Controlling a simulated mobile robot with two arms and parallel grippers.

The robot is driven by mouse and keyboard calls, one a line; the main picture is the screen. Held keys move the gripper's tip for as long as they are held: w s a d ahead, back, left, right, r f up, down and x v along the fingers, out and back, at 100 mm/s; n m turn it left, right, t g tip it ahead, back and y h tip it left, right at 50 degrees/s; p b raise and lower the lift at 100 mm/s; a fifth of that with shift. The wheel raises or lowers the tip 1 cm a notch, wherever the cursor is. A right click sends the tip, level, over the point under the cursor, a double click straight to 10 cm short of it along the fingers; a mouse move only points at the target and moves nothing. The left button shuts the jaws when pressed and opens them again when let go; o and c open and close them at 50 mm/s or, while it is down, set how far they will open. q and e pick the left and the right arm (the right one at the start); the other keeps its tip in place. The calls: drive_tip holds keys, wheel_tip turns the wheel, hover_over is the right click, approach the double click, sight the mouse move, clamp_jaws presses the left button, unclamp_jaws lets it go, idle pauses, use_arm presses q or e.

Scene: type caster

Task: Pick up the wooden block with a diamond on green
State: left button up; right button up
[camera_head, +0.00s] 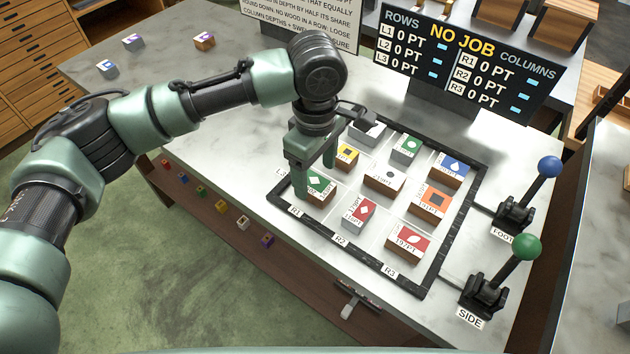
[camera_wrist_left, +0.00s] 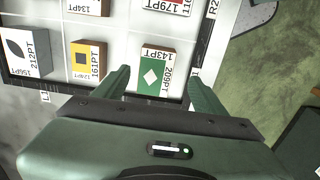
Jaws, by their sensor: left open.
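The wooden block with a white diamond on green (camera_head: 318,186) lies at the front left corner of the black frame. The arm above partly hides it in the head view. In the left wrist view the block (camera_wrist_left: 156,72) shows its green face and a side label with numbers. My left gripper (camera_head: 314,172) is open and points down over this block. In the left wrist view its two fingers (camera_wrist_left: 160,85) appear on either side of the block, with nothing held. I cannot tell how high the fingertips are above the table. My right gripper is not in view.
Close neighbours are a yellow block (camera_head: 347,157), a red diamond block (camera_head: 360,214) and a white-topped block (camera_head: 384,178). The black frame (camera_head: 340,252) borders the blocks. Two levers with blue (camera_head: 549,167) and green (camera_head: 527,247) knobs stand right. A scoreboard (camera_head: 465,60) stands behind.

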sight(315, 184)
use_arm(q)
drive_tip(key=shift+f, duration=0.55)
drive_tip(key=f, duration=0.3)
drive_tip(key=shift+w+p, duration=0.35)
drive_tip(key=shift+p, duration=0.05)
drive_tip(key=shift+f, duration=0.5)
drive_tip(key=c, duration=1.3)
drive_tip(key=shift+c, duration=0.9)
drive_tip(key=shift+r, duration=0.1)
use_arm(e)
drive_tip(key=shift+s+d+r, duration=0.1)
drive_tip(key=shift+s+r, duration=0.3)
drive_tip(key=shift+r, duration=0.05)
